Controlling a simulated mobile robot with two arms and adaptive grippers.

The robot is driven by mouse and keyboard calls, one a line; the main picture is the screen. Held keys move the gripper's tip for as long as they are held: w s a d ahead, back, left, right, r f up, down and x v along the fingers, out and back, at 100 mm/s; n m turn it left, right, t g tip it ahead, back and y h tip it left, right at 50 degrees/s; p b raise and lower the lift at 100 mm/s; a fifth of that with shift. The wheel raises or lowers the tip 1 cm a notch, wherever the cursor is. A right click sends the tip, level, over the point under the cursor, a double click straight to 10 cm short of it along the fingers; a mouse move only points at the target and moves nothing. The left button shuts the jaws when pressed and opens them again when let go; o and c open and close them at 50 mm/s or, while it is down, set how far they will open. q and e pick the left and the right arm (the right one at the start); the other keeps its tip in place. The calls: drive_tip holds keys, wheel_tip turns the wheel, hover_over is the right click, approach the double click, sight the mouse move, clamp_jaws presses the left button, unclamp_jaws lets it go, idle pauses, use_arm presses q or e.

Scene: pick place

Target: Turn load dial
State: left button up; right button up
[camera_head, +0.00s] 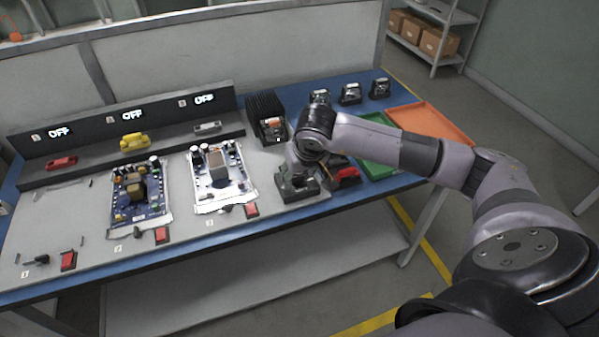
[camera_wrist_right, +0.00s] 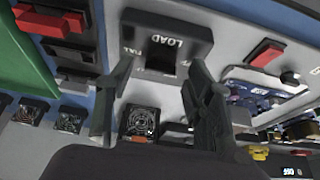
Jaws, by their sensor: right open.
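A dark block lettered LOAD (camera_wrist_right: 165,33) is at the top middle of the right wrist view, with part of its lettering cut off by my finger. In the head view a dark block (camera_head: 297,188) sits on the grey bench mat under my right wrist. My right gripper (camera_wrist_right: 163,72) is open, with one finger on each side of a dark recess below the lettering. In the head view my right gripper (camera_head: 308,165) is close above the block and mostly covered by my wrist. I cannot tell whether the fingers touch it. No separate dial shows clearly. My left gripper is out of view.
A red part (camera_head: 346,177) lies right of the block. A black finned unit (camera_head: 265,108) stands behind. A green tray (camera_head: 378,122) and an orange tray (camera_head: 432,124) are right. Two circuit boards, one blue (camera_head: 140,195) and one white-edged (camera_head: 220,180), lie left. Three displays read OFF.

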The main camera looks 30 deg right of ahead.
drive_tip(key=shift+c, duration=0.3)
clamp_jaws()
idle(0.4)
